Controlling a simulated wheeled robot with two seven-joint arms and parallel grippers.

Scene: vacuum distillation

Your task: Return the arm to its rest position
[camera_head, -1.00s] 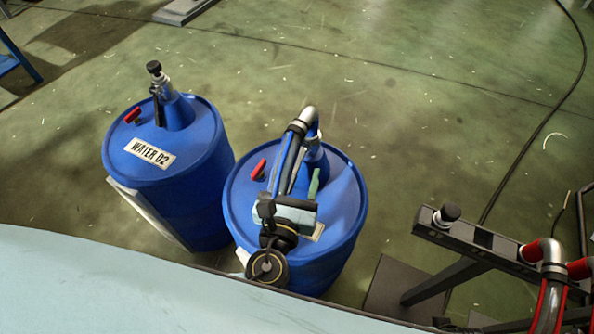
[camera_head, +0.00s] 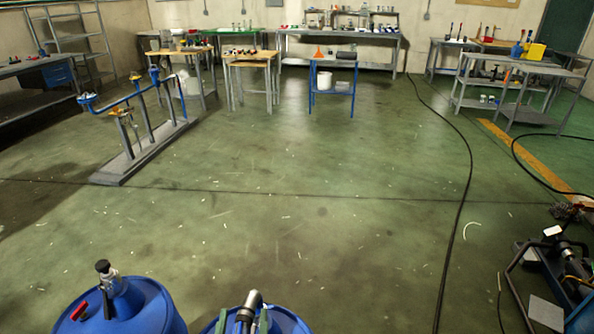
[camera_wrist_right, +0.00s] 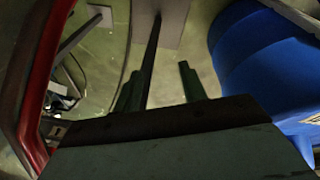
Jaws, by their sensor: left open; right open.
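My left gripper (camera_head: 251,321) is at the bottom edge of the head view, over the right blue drum (camera_head: 286,322). Its green fingers are open on either side of the drum's grey fitting (camera_head: 250,300); whether they touch it I cannot tell. Most of the gripper and arm is cut off below. My right gripper (camera_wrist_right: 162,85) shows in the right wrist view. Its two green fingers are open and apart, with nothing held between them. A dark bar lies beyond them, close to the left finger.
A second blue drum (camera_head: 120,310) stands to the left. Open green floor (camera_head: 300,220) lies ahead, with a black cable (camera_head: 466,190). Benches line the back.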

